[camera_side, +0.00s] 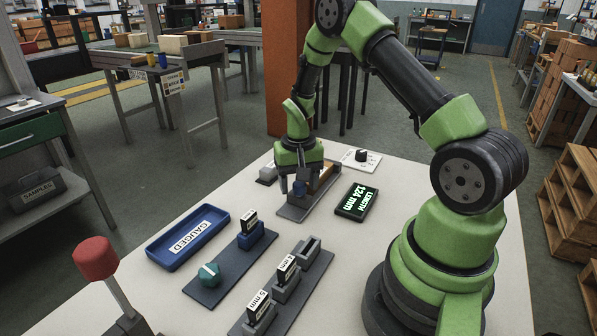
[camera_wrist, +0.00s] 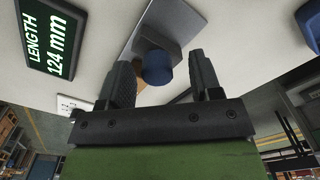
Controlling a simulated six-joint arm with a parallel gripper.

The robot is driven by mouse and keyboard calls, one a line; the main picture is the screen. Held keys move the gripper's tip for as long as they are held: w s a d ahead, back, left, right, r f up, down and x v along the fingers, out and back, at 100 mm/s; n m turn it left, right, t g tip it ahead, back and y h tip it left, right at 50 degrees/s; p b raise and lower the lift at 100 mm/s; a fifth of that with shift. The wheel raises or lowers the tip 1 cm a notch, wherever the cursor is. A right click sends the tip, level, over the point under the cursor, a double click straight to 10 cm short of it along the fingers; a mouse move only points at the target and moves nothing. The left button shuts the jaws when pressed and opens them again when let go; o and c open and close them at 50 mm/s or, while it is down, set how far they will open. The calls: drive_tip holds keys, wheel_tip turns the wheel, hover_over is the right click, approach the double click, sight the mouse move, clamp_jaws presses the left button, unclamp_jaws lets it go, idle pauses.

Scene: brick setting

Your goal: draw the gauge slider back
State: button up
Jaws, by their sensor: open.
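The gauge (camera_side: 293,212) is a grey plate near the back of the white table. Its slider is a dark block with a round blue knob (camera_side: 299,188). In the wrist view the slider block (camera_wrist: 150,40) and the blue knob (camera_wrist: 157,70) show clearly. My gripper (camera_side: 298,184) points down over the slider. Its jaws are open, with one finger on each side of the knob in the wrist view (camera_wrist: 163,78); I cannot tell whether they touch it. A tan piece (camera_side: 326,174) on the gauge is partly hidden by my gripper. A display (camera_side: 356,203) reads LENGTH 124 mm.
A blue tray (camera_side: 187,238) marked GAUGED lies left of the gauge. Nearer stand a dark plate with a teal knob (camera_side: 209,274) and a rack (camera_side: 286,281) of labelled blocks. A red-topped lever (camera_side: 96,258) stands front left. A white plate with a black knob (camera_side: 361,155) sits behind.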

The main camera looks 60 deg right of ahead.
sight(298, 185)
wheel_tip(298, 185, up, 10)
drive_tip(key=shift+f, duration=0.2)
drive_tip(key=s+a+r+n+t, duration=0.2)
drive_tip(key=s+a+r+t, duration=0.15)
drive_tip(key=a+r, duration=0.7)
drive_tip(key=s+a+r+n+t+y, duration=0.1)
drive_tip(key=s+a+r+t, duration=0.1)
drive_tip(key=s, duration=0.4)
drive_tip(key=s+a+r+n+t+y, duration=0.1)
drive_tip(key=s+a+r+n, duration=0.1)
drive_tip(key=s+a+r, duration=0.2)
drive_tip(key=shift+s+a+r+t, duration=0.15)
drive_tip(key=shift+s+a+t, duration=0.2)
drive_tip(key=shift+s, duration=0.7)
